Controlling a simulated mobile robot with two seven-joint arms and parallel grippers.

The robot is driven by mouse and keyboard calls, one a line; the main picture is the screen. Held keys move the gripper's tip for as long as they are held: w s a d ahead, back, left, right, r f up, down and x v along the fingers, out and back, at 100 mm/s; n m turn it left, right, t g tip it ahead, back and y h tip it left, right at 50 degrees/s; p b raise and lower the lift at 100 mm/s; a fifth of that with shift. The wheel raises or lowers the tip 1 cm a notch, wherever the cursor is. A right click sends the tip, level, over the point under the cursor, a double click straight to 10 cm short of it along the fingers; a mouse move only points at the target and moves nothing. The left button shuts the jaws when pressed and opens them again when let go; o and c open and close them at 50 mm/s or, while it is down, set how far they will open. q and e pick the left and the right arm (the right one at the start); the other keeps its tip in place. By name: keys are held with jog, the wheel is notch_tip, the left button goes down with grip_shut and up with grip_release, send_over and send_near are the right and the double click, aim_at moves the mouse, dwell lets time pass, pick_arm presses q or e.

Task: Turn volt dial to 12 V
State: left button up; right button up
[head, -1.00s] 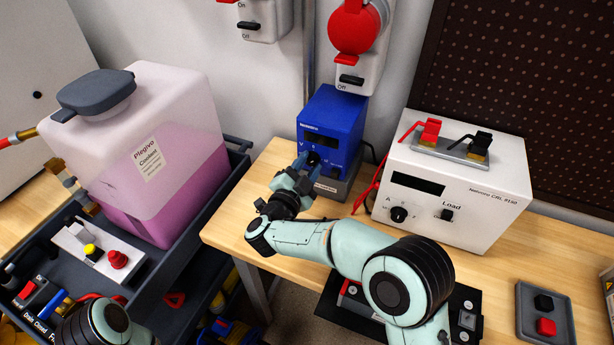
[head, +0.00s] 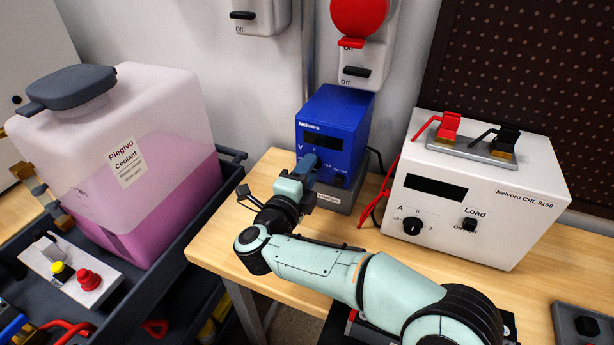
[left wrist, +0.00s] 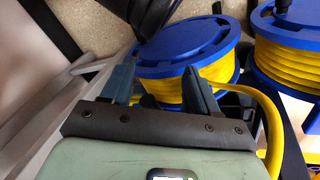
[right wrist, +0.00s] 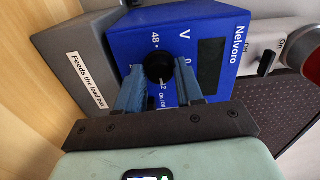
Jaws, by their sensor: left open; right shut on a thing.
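The blue Nelvoro supply (head: 345,112) stands at the back of the wooden bench, on a grey base. Its black volt dial (right wrist: 158,67) is in the right wrist view, with a "48" mark beside it and a "V" above. The dial's white pointer line is toward the partly covered mark ending in "2". My right gripper (right wrist: 161,84) is shut on the dial, one finger at each side; in the head view the gripper (head: 307,178) hides the dial. The display (right wrist: 211,62) is dark. My left gripper (left wrist: 158,88) is open and empty, above blue-and-yellow reels.
The white load box (head: 475,195) with red and black clamps stands right of the supply. A red lead (head: 385,187) hangs between them. A coolant tank (head: 125,160) sits in a dark cart at left. My right forearm crosses the bench front.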

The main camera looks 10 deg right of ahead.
pick_arm(q)
jog(key=shift+s+a+f, duration=0.1)
jog(key=shift+a+f, duration=0.05)
jog(key=shift+f, duration=0.2)
pick_arm(e)
jog(key=shift+m, duration=0.3)
jog(key=o, duration=1)
jog(key=shift+o, duration=0.2)
pick_arm(q)
jog(key=shift+s+d+r+p, duration=0.5)
jog(key=shift+s+r+p, duration=0.1)
jog(key=shift+r, duration=0.2)
pick_arm(e)
jog(key=v, duration=1.3)
jog(key=shift+s+a, duration=0.2)
